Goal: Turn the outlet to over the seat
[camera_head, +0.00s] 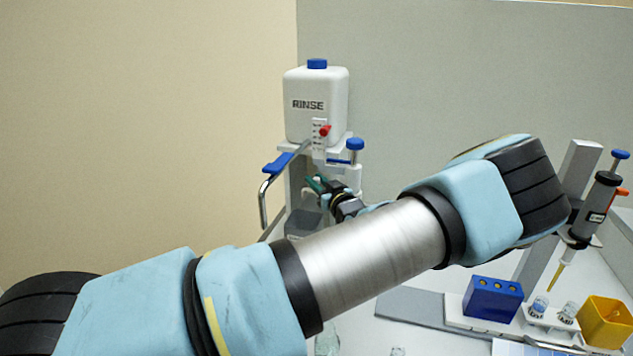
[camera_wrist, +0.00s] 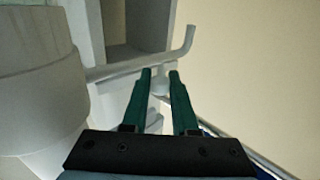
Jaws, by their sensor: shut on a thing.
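The white bottle marked RINSE (camera_head: 315,122) stands upright on a grey stand, with a red tap on its front. In the wrist view, a pale grey pipe (camera_wrist: 125,68) with a bent end, seemingly the outlet, crosses just beyond my fingertips. My gripper (camera_head: 316,186) is in front of the stand. In the wrist view, the green fingers of my gripper (camera_wrist: 160,74) are shut on a small pale knob (camera_wrist: 160,86) at the pipe, with a gap as wide as the knob. I cannot pick out the seat for certain; a dark grey block (camera_head: 303,223) sits low by the stand.
A blue-handled lever with a bent metal tube (camera_head: 264,203) is left of the stand. A blue-topped plunger (camera_head: 355,150) stands right of it. Further right are a pipette on a stand (camera_head: 600,205), a blue block (camera_head: 492,299) and a yellow bin (camera_head: 606,322). My arm hides much of the bench.

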